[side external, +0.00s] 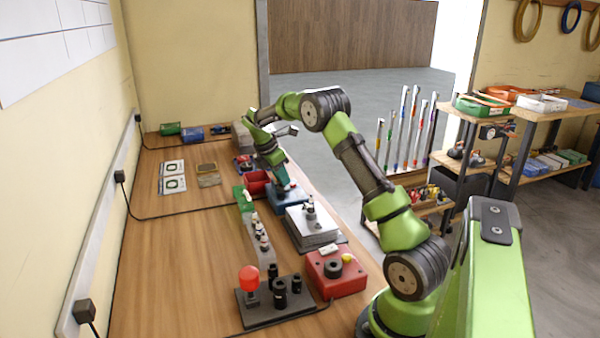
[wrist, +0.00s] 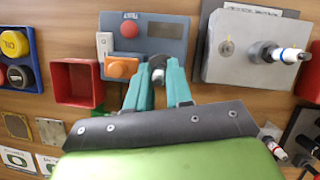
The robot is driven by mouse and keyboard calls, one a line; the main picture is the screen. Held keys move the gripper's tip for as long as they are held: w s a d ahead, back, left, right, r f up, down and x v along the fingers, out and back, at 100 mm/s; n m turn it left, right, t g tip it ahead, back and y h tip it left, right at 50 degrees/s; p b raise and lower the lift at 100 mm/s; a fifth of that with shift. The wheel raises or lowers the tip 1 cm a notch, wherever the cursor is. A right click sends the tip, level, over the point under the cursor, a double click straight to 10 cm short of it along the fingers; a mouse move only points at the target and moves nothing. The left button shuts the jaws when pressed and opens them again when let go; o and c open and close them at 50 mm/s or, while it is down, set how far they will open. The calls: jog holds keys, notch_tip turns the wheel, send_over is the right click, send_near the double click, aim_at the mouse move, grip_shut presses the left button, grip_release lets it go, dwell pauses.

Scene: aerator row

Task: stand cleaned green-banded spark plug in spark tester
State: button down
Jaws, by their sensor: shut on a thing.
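My gripper (side external: 281,182) is low over a blue-grey device (side external: 288,201). In the wrist view its teal fingers (wrist: 160,78) are shut on a small dark and pale thing (wrist: 157,72), likely the spark plug, mostly hidden between them. No green band shows on it. The fingertips are at the near edge of the device (wrist: 172,30), which carries a red button, a dark display and an orange part.
A grey block (wrist: 222,68) to the right holds a blue-banded plug (wrist: 290,55). A red bin (wrist: 75,82) is left. Several plugs stand along a rail (side external: 252,228). Nearer are a red box (side external: 348,285) and a black base with a red ball (side external: 249,279).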

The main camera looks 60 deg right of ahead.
jog(key=shift+f, duration=0.25)
jog(key=c, duration=0.9)
grip_release()
jog(key=shift+c, duration=0.2)
jog(key=shift+r, duration=0.1)
jog(key=shift+r, duration=3.45)
jog(key=shift+o, duration=0.2)
